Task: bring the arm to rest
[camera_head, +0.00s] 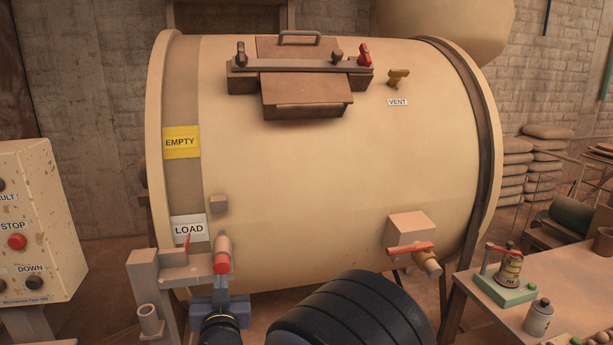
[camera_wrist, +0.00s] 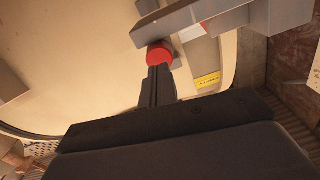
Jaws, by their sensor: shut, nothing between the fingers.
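My gripper (camera_head: 221,284) is at the lower left of the drum's front, with its fingers together and empty. In the wrist view its dark fingers (camera_wrist: 159,84) point at a red-ended peg (camera_wrist: 159,54). In the head view this peg (camera_head: 222,256) stands just above the fingertips, beside the LOAD label. I cannot tell whether the fingers touch it. My dark arm fills the bottom middle of the head view.
The big cream drum (camera_head: 330,165) is close ahead. A bracket (camera_head: 176,268) is just left of my gripper. A red-handled valve (camera_head: 411,248) projects at the right. A control box (camera_head: 35,222) stands far left, a workbench (camera_head: 570,300) at the right.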

